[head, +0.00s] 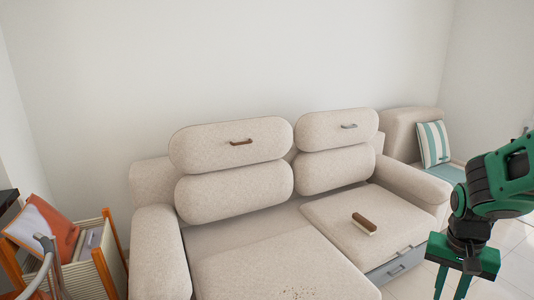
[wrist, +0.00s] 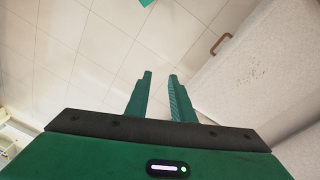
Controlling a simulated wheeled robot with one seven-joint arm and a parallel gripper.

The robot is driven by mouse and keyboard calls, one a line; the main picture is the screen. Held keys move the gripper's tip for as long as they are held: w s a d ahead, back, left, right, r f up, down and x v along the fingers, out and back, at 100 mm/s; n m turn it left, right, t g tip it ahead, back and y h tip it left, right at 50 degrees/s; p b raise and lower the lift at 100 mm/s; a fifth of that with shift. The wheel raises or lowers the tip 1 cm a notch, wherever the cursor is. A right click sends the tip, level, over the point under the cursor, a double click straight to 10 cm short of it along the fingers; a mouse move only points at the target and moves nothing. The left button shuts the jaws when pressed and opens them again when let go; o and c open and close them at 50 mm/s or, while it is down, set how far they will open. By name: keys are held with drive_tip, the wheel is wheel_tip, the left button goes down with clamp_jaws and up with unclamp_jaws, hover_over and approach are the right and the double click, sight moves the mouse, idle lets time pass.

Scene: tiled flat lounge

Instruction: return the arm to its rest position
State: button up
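My green arm (head: 497,188) is at the right of the head view, bent, with the gripper (head: 451,284) hanging downward in front of the sofa's right side. In the wrist view the gripper (wrist: 160,76) has its two fingers apart with only floor tiles visible between them. It is open and empty. The fingertips in the head view are partly cut by the lower edge.
A beige sofa (head: 220,257) fills the middle. A brown-and-cream brush (head: 364,223) lies on its right seat; crumbs (head: 301,293) dot the left seat. A wooden rack (head: 90,272) stands at left, an armchair (head: 398,132) at back right. Tiled floor (wrist: 90,42) is clear below the gripper.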

drive_tip(key=s+r, duration=0.3)
drive_tip(key=s, duration=0.4)
drive_tip(key=s+a+r+n+y, duration=0.1)
drive_tip(key=s+r, duration=0.3)
drive_tip(key=s, duration=0.3)
drive_tip(key=shift+a+r+n+y, duration=0.2)
drive_tip(key=shift+n+y, duration=0.1)
drive_tip(key=shift+w+f, duration=0.25)
drive_tip(key=shift+w, duration=0.3)
idle(0.8)
